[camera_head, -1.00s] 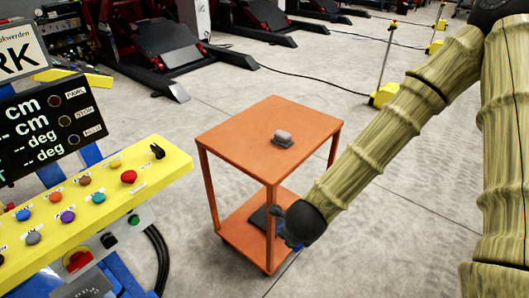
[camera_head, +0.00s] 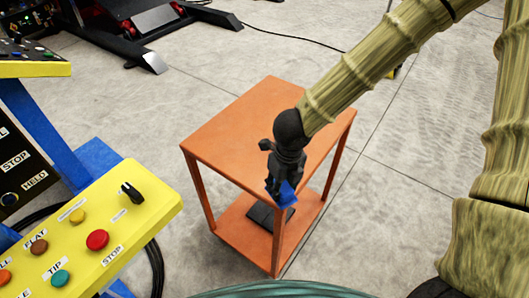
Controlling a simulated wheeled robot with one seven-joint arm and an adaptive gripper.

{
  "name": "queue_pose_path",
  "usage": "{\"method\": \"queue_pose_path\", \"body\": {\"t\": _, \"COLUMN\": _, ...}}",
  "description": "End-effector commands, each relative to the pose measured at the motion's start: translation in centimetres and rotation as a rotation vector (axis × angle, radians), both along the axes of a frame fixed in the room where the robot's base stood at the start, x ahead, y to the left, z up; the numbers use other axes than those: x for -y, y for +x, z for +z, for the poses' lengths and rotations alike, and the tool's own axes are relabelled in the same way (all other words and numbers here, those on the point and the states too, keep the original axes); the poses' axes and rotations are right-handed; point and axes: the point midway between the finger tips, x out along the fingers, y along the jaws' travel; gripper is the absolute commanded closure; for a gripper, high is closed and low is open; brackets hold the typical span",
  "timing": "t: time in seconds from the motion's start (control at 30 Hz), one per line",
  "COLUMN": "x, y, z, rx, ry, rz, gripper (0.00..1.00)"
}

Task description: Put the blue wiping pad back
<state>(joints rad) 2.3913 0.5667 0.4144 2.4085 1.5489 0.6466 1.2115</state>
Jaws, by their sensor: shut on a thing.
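The blue wiping pad (camera_head: 288,193) shows partly behind my gripper's fingers. My gripper (camera_head: 279,190) is shut on it and points down at the near corner of the orange cart (camera_head: 222,136). The pad appears in front of the cart's near corner, around the height of the top's edge; I cannot tell whether it touches the cart. A dark flat thing (camera_head: 263,217) lies on the cart's lower shelf, partly hidden by the near leg and my gripper.
A yellow control panel (camera_head: 140,216) with buttons stands close at the left. Its blue frame (camera_head: 50,135) rises behind it. Dark machinery (camera_head: 140,30) stands at the back. Open concrete floor (camera_head: 410,150) lies right of the cart.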

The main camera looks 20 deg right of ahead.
Motion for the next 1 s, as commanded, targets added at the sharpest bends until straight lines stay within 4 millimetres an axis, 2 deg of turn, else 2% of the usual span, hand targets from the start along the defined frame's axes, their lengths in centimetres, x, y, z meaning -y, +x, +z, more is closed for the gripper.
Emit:
{"method": "queue_pose_path", "body": {"t": 0.4, "x": 0.5, "y": 9.2, "z": -1.0, "rx": -0.01, "ry": -0.002, "rz": -0.003, "gripper": 0.87}}
{"method": "queue_pose_path", "body": {"t": 0.6, "x": 0.8, "y": 12.9, "z": -1.5, "rx": -0.009, "ry": -0.001, "rz": -0.003, "gripper": 0.87}}
{"method": "queue_pose_path", "body": {"t": 0.73, "x": 0.8, "y": 14.5, "z": -1.8, "rx": -0.009, "ry": -0.001, "rz": -0.002, "gripper": 0.87}}
{"method": "queue_pose_path", "body": {"t": 1.0, "x": 0.9, "y": 15.9, "z": -2.0, "rx": -0.008, "ry": -0.001, "rz": -0.001, "gripper": 0.87}}
